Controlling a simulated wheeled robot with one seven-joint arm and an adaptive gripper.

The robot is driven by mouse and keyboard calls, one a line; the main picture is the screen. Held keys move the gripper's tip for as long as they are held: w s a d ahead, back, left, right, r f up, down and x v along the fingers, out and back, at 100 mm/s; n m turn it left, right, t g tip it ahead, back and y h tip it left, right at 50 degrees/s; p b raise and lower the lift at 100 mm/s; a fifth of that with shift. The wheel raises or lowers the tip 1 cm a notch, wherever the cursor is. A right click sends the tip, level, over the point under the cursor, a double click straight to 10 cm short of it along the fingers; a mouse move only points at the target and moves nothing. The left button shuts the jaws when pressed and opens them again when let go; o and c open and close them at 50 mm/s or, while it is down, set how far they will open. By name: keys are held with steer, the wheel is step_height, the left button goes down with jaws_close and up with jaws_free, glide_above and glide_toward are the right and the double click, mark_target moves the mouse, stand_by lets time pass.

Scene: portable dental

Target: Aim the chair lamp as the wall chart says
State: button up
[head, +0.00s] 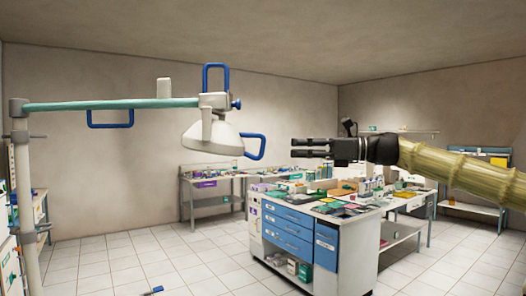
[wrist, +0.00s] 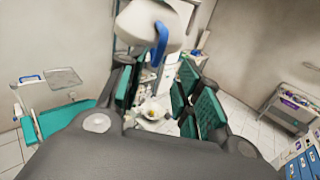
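The chair lamp has a white lamp head (head: 212,137) hanging from a teal arm (head: 110,104) on a pale upright post. The head faces down and right, with a blue loop handle (head: 255,147) on its right side. Two more blue handles are above the joint and under the arm. My gripper (head: 294,148) points left, to the right of that handle and apart from it in the head view. Its dark fingers are apart and empty. In the wrist view the lamp head (wrist: 150,22) and a blue handle (wrist: 160,43) lie beyond the fingers. I see no readable wall chart.
A blue-drawer cabinet (head: 287,231) crowded with small items stands below my arm. A side table (head: 210,180) is against the back wall. Green padded parts (wrist: 62,118), perhaps the chair, show in the wrist view. A blue item (head: 152,291) lies on the tiled floor.

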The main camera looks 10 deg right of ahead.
mark_target(263, 152)
steer(key=p+x, duration=0.2)
steer(key=x, duration=0.8)
steer(key=shift+w+a+f, duration=0.1)
steer(key=shift+w+a, duration=0.15)
steer(key=shift+a, duration=0.05)
steer(key=shift+c, duration=0.2)
jaws_close()
